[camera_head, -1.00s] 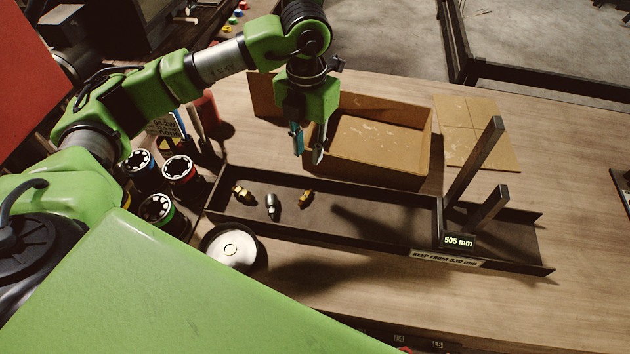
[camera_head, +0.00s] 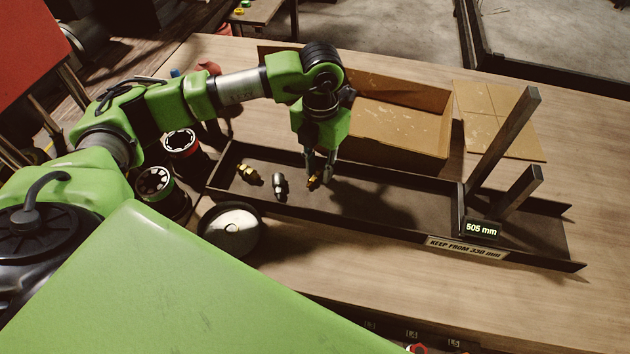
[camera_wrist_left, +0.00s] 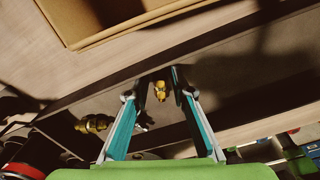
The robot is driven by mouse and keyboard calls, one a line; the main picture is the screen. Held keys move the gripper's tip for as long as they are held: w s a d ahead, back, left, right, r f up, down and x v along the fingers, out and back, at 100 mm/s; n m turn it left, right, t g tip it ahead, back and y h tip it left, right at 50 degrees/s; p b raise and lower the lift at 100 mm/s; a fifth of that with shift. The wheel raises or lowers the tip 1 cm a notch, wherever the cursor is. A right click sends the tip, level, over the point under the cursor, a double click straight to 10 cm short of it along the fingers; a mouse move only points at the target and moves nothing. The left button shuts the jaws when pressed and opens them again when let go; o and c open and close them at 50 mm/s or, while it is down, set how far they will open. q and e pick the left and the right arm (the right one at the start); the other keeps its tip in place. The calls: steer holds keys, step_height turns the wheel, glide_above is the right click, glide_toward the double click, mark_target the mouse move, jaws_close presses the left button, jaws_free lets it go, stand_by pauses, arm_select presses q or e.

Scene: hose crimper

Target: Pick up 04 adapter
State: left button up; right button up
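Several small fittings lie in the long dark tray (camera_head: 390,222). A small brass fitting (camera_head: 313,181) lies furthest right of them; it also shows in the left wrist view (camera_wrist_left: 160,90). A silver fitting (camera_head: 280,187) lies in the middle and a larger brass fitting (camera_head: 248,174) at the left. I cannot read a label that tells which is the 04 adapter. My left gripper (camera_head: 320,175) points down over the tray at the small brass fitting. In the left wrist view its fingers (camera_wrist_left: 155,95) are open, with the small brass fitting between their tips. My right gripper is not in view.
An open cardboard box (camera_head: 400,125) stands behind the tray. Upright dark posts (camera_head: 505,140) and a "505 mm" display (camera_head: 481,230) stand at its right. Round dies (camera_head: 155,182) and a white-topped round item (camera_head: 233,225) are at the left.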

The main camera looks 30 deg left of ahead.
arm_select(q)
steer(key=shift+w, duration=0.1)
jaws_close()
